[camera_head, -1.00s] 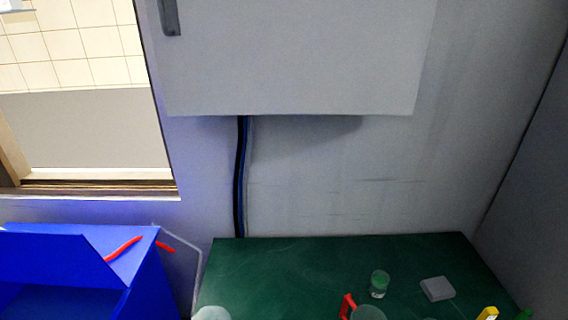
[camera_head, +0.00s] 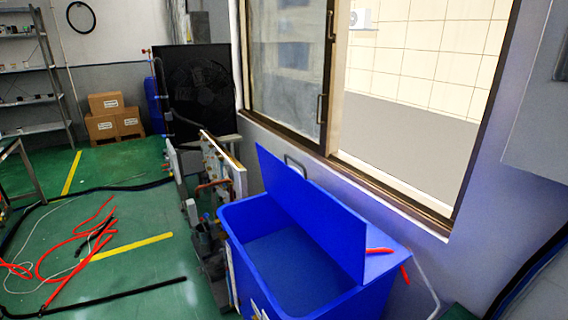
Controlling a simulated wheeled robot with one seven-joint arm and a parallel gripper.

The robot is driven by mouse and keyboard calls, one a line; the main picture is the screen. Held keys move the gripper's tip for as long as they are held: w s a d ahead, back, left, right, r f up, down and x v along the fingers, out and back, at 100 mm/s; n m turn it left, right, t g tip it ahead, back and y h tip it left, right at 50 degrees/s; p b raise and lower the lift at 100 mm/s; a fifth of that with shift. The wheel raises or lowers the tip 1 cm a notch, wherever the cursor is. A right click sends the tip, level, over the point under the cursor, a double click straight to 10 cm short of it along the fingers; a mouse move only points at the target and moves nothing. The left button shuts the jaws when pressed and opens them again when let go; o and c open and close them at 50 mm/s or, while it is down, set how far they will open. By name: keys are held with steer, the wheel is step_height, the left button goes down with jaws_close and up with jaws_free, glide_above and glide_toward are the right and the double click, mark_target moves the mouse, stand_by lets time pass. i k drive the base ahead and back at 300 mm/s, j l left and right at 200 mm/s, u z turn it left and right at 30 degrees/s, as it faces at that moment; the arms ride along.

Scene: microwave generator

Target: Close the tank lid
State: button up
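A blue tank (camera_head: 376,296) stands in the lower middle of the head view, against the wall under the window. Its blue lid (camera_head: 312,222) is raised and stands up along the middle of the top, leaning a little. A red piece (camera_head: 379,250) touches the lid's right end. My gripper is not in view.
Machinery with pipes (camera_head: 215,190) stands close left of the tank. Red hoses (camera_head: 75,240) and black cables lie on the green floor at left. Cardboard boxes (camera_head: 112,118) and a shelf (camera_head: 35,75) are farther back. Green floor is partly clear between them.

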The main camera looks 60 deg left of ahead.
mark_target(342, 233)
steer(key=u, duration=1.45)
